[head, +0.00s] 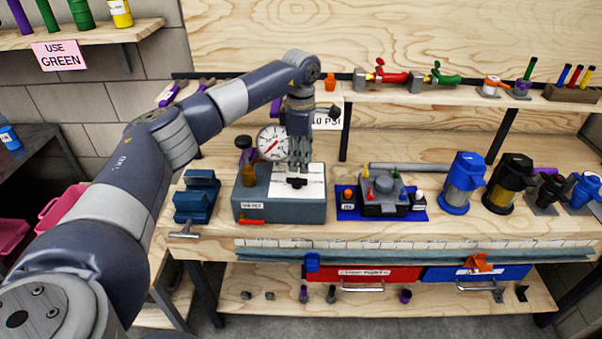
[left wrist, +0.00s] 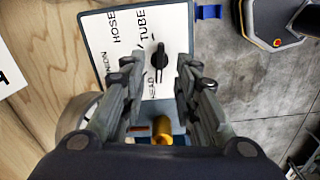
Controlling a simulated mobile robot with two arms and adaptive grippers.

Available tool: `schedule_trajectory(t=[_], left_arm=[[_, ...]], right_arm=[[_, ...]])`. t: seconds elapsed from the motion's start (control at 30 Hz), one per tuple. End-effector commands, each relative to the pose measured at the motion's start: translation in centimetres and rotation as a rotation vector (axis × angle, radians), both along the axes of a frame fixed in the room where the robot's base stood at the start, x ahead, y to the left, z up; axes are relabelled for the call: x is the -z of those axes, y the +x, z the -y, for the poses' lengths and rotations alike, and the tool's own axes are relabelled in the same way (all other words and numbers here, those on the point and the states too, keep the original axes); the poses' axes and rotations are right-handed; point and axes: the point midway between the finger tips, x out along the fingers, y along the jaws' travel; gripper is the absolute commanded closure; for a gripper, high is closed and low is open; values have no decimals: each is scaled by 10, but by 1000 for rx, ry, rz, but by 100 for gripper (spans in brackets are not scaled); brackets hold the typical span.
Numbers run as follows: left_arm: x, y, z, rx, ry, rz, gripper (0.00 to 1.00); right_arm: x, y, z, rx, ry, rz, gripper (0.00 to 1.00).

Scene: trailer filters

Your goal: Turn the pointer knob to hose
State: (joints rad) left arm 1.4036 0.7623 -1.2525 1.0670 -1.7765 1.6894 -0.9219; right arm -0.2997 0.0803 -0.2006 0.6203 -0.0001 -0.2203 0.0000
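The black pointer knob (head: 297,182) sits on the white top plate (head: 279,187) of a grey-blue gauge box (head: 282,212). In the left wrist view the knob (left wrist: 160,56) stands on the plate among the printed words HOSE, TUBE, UNION and HEAD. HOSE (left wrist: 114,27) is at the upper left of the plate. I cannot tell for sure which word the knob points at. My left gripper (head: 299,165) points down above the plate, fingers over the knob. In the left wrist view its fingers (left wrist: 158,78) are apart, either side of the knob, with a gap on both sides. My right gripper is not in view.
A round pressure gauge (head: 272,143) and an amber bottle (head: 247,168) stand at the box's left and back. A blue tray (head: 347,212) with a small device is close on the right. Blue (head: 462,182) and black (head: 509,182) filters stand farther right. A shelf runs above.

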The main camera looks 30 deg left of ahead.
Motion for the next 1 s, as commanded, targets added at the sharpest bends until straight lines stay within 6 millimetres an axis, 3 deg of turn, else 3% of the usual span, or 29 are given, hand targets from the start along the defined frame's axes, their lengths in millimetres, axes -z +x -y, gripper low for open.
schedule_trajectory(t=[0.3,0.7,0.83,1.0], left_arm=[[49,-1,0,-1,-1,-2,72],[58,0,1,0,-2,1,72],[58,0,1,0,-2,1,99],[58,0,1,0,-1,2,100]], right_arm=[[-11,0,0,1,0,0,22],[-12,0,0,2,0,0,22],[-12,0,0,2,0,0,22],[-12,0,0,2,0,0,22]])
